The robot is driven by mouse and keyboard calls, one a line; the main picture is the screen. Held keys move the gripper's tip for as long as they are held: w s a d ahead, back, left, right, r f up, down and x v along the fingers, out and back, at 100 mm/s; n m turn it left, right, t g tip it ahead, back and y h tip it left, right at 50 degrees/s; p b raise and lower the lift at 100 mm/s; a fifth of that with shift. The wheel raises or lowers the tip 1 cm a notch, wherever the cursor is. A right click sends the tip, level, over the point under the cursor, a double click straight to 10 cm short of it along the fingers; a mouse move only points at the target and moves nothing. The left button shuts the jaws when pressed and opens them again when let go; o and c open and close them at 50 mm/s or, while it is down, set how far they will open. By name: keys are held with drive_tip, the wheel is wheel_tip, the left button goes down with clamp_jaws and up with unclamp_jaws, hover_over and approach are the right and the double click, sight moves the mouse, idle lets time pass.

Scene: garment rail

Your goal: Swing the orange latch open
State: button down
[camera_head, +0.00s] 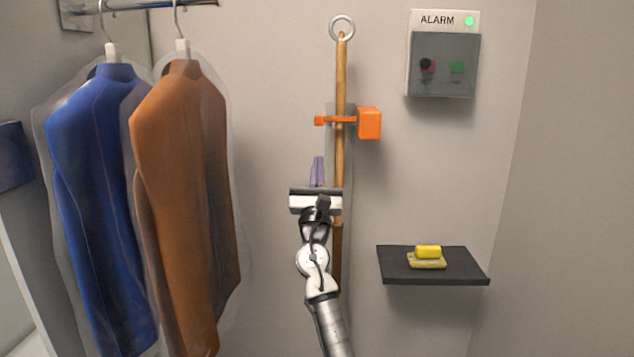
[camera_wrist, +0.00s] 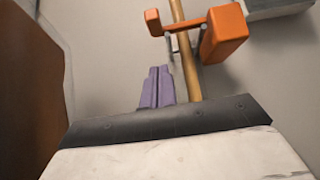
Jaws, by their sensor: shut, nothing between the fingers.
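The orange latch (camera_head: 345,120) is on the back wall. Its block (camera_head: 369,123) sits right of a wooden pole (camera_head: 341,75), and its thin arm reaches left across the front of the pole to a small knob (camera_head: 319,121). In the wrist view the latch block (camera_wrist: 224,34) and knob (camera_wrist: 153,22) show at the top. My gripper (camera_head: 318,160) has its purple fingers together and empty, below the knob and a little left of the pole. The fingers also show in the wrist view (camera_wrist: 157,72), apart from the latch. My arm hides part of the lower pole.
Blue (camera_head: 90,200) and brown (camera_head: 185,190) covered garments hang from a rail (camera_head: 150,5) on the left. An alarm box (camera_head: 443,62) is at upper right. A dark shelf (camera_head: 470,268) with a yellow object (camera_head: 428,252) is at lower right.

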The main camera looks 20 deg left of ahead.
sight(336, 120)
wheel_tip(336, 120, up, 6)
drive_tip(key=w+p, duration=0.2)
drive_tip(key=shift+a+p, duration=0.3)
drive_tip(key=shift+p, duration=0.05)
drive_tip(key=shift+a+r+m, duration=0.1)
drive_tip(key=shift+r+m, duration=0.05)
drive_tip(key=shift+m, duration=0.15)
